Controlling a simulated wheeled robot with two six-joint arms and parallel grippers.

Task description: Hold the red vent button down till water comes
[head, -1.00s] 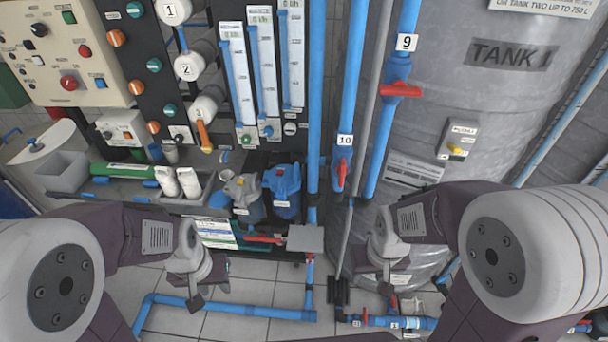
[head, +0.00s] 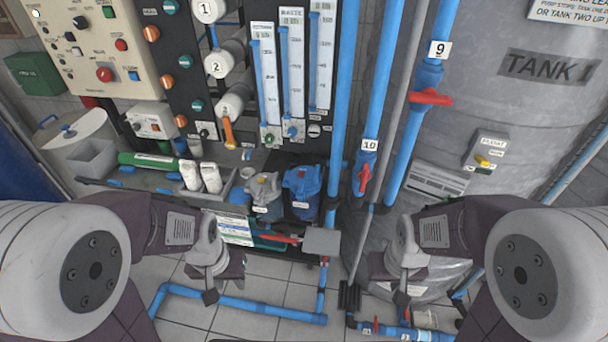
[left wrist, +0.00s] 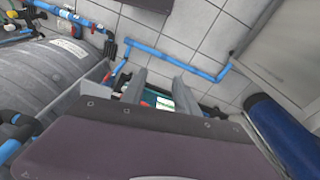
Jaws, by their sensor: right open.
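A blue filter housing (head: 301,190) stands low in the middle of the head view, with a small red button (head: 303,173) on its top. A grey housing (head: 263,188) stands just left of it. My left gripper (head: 210,296) hangs lower left of the housings, apart from them. In the left wrist view its two grey fingers (left wrist: 160,80) are spread with nothing between them. My right gripper (head: 403,298) hangs lower right of the housings, in front of the tank, apart from the button; its fingertips are hard to make out.
Vertical blue pipes with red valve handles (head: 430,97) run between the housings and the grey tank (head: 480,110). A grey plate (head: 322,241) sits below the blue housing. White bottles (head: 211,178) stand left of the grey housing. A control panel (head: 90,50) with another red button is upper left.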

